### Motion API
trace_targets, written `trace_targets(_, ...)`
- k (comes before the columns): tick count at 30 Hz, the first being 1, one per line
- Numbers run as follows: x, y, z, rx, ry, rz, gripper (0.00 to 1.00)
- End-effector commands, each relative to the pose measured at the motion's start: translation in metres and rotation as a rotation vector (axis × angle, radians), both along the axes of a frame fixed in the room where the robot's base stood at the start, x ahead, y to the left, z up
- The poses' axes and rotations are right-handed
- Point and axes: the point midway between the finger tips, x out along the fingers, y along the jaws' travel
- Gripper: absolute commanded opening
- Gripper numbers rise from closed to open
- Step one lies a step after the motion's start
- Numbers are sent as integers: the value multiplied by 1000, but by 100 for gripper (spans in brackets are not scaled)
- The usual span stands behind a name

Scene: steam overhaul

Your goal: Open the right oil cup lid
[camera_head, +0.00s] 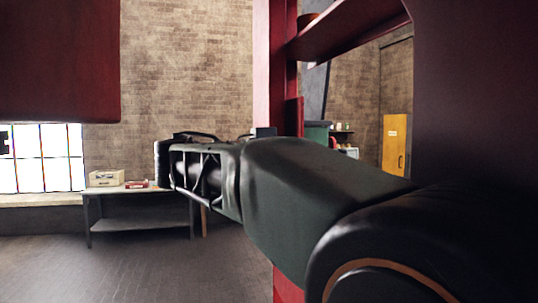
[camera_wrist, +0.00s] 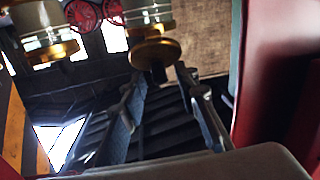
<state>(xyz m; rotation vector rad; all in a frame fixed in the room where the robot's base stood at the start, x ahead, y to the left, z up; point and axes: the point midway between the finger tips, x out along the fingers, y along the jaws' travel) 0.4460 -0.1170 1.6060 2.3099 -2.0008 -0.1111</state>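Two oil cups with pale glass-like bodies and brass discs show at the top of the wrist view. One cup (camera_wrist: 45,22) is at the upper left. The other cup (camera_wrist: 148,14) is at top centre, with a wide brass disc (camera_wrist: 155,53) and a small dark knob at its lower edge. My gripper (camera_wrist: 162,74) is open, its two dark fingers spread apart, with the tips close to this second disc and knob. Contact cannot be told.
Red round fittings (camera_wrist: 83,14) sit between the cups. A red panel (camera_wrist: 282,75) stands close on the wrist view's right. In the head view, a red post (camera_head: 276,70) rises behind my arm, and a workbench (camera_head: 138,190) stands at the back left beside open floor.

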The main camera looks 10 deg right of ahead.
Motion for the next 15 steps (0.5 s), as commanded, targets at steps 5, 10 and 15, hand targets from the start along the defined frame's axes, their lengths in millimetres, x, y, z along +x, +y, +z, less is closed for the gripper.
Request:
trace_targets(5, 0, 0, 0, 0, 0, 0, 6)
trace_targets(10, 0, 0, 0, 0, 0, 0, 0)
trace_targets(15, 0, 1, -1, -8, 0, 0, 0)
